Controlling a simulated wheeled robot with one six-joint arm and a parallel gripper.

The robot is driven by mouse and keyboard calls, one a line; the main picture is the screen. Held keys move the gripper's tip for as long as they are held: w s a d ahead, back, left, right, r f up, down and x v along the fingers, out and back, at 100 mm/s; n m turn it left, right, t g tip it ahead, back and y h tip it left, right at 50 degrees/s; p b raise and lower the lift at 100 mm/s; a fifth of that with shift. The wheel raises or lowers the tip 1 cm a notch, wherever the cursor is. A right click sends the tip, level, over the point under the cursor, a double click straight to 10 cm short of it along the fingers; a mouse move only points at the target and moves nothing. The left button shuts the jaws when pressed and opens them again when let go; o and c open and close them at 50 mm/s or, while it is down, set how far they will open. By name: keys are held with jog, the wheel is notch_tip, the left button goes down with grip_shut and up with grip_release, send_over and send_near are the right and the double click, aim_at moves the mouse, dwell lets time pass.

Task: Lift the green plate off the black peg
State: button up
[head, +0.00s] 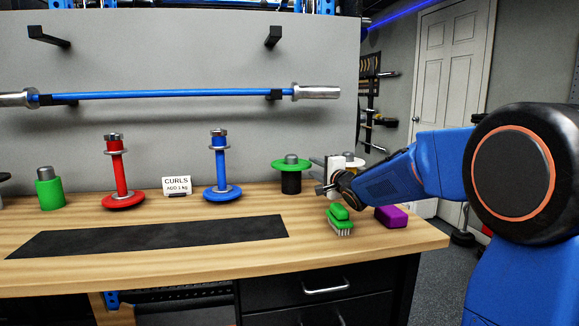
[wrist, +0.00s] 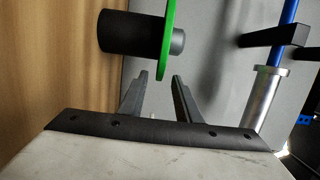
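The green plate (head: 292,164) is a flat disc sitting on top of the black peg (head: 291,183), with a grey pin standing up through its middle. In the wrist view the picture is turned sideways: the plate (wrist: 168,35) shows edge-on, and the black peg (wrist: 127,32) lies to its left, towards the wooden bench. My gripper (head: 319,177) is just right of the plate. Its fingers (wrist: 160,82) are open and empty in the wrist view. The plate's near rim appears in line with the gap between the fingertips; I cannot tell whether they touch.
A green brush (head: 340,221) and a purple block (head: 391,216) lie on the bench (head: 230,262) below my arm. Left are a blue stand (head: 220,170), a sign (head: 177,186), a red stand (head: 120,172) and a green cylinder (head: 48,190). A blue bar (head: 170,94) hangs behind.

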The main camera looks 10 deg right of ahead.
aim_at(304, 161)
jog(key=shift+x, duration=3.95)
jog(key=shift+a+f, duration=0.1)
jog(key=shift+a, duration=0.05)
jog(key=shift+s, duration=0.1)
grip_shut()
